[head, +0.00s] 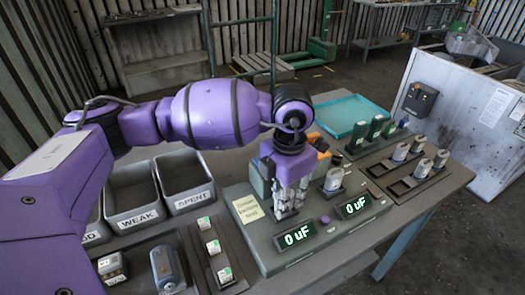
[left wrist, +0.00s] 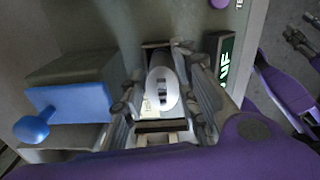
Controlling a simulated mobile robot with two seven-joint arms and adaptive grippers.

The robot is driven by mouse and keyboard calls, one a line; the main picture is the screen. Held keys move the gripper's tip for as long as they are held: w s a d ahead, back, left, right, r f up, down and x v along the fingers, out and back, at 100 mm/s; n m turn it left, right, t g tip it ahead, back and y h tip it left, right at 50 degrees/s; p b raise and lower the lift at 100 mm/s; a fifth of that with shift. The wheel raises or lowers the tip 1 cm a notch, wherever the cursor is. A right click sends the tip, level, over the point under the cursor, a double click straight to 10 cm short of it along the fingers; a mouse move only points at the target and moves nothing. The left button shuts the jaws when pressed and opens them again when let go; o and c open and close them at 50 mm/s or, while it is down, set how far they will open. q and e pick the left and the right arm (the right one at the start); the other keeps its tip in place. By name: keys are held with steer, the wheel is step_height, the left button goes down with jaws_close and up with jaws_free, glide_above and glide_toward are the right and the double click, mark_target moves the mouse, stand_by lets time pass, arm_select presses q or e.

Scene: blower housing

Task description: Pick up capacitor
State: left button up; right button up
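A white, rounded capacitor (left wrist: 163,90) with dark marks stands in a dark slot of the grey tester (head: 262,240). My left gripper (head: 287,208) points down at the tester's left slot. In the left wrist view its fingers (left wrist: 163,75) lie on both sides of the capacitor, very close to it. I cannot tell whether they press on it. In the head view the gripper hides most of this capacitor. Purple and dark metal parts at the right of the left wrist view look like my right arm; its gripper state is unclear.
Another capacitor (head: 333,179) stands in the tester's right slot, close to the gripper. Both displays (head: 296,236) read 0 uF. A blue lever (left wrist: 35,125) sits beside the left slot. Bins (head: 136,196), a capacitor rack (head: 410,165) and a teal tray (head: 352,115) surround the tester.

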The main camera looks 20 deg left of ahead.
arm_select(q)
steer(key=shift+f, duration=0.15)
steer(key=shift+w, duration=0.1)
steer(key=c, duration=0.6)
steer(key=shift+c, duration=0.2)
